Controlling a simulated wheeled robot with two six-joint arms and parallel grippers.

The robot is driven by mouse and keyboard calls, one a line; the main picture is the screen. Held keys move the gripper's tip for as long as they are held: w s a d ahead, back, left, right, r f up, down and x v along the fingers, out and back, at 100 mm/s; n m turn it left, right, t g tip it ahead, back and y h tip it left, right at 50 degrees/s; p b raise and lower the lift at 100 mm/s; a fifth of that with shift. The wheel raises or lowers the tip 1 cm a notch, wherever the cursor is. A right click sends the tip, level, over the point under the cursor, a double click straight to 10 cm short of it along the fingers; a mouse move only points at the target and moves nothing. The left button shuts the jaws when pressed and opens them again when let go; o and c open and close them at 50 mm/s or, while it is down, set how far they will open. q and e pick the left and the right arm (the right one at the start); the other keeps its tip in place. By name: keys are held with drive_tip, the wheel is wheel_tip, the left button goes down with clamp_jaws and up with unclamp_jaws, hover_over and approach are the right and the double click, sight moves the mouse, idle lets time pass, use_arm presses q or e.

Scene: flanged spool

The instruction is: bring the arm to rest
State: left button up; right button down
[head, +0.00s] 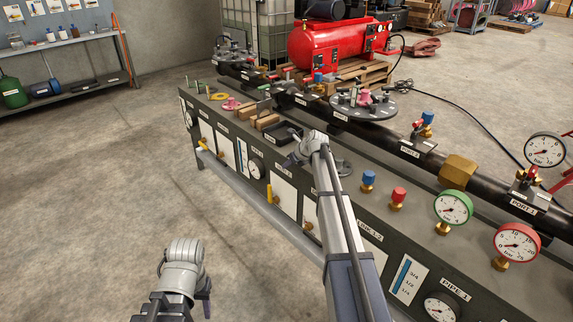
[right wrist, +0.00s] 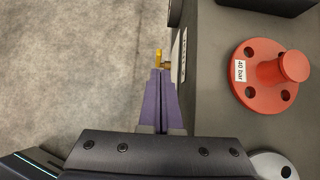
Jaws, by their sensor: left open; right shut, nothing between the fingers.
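My right gripper (head: 292,161) is over the front edge of the long bench in the head view, small and partly hidden by its own wrist. In the right wrist view its purple fingers (right wrist: 161,95) are together with nothing between them. A red flanged spool (right wrist: 267,80) labelled "40 bar" sits on the bench to the right of the fingers, apart from them. My left gripper (head: 180,303) is low at the left of the head view, over the floor beside the bench. It is open and appears empty.
The bench front (head: 287,196) carries gauges, labels and a yellow-handled valve (head: 270,193) close to my right gripper. A black tray (head: 283,134) and a grey disc (head: 343,168) are nearby on top. A black pipe (head: 355,126) runs behind. The floor (head: 95,210) at left is clear.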

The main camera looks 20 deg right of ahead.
drive_tip(key=s+a+r+n+g+p, duration=0.2)
drive_tip(key=s+a+r+n+p, duration=0.3)
drive_tip(key=s+a+n, duration=0.5)
drive_tip(key=s+a+r+n+g+p, duration=0.2)
drive_tip(key=s+a+n+p, duration=0.45)
drive_tip(key=s+a, duration=0.45)
drive_tip(key=s+a+r+n+g+h+p, duration=0.1)
drive_tip(key=s+a+r+n+p, duration=0.1)
drive_tip(key=s+n, duration=0.4)
drive_tip(key=s+a+r+n+g+h+p, duration=0.1)
drive_tip(key=s+a+r+n+p, duration=0.2)
drive_tip(key=s+n, duration=0.4)
drive_tip(key=s+a+r+n+g+h+p, duration=0.1)
drive_tip(key=s+a+r+n+h+p, duration=0.1)
drive_tip(key=s+n, duration=0.4)
drive_tip(key=s+a+r+p, duration=0.1)
drive_tip(key=s+p, duration=0.1)
drive_tip(key=s, duration=0.1)
drive_tip(key=shift+r+g, duration=0.3)
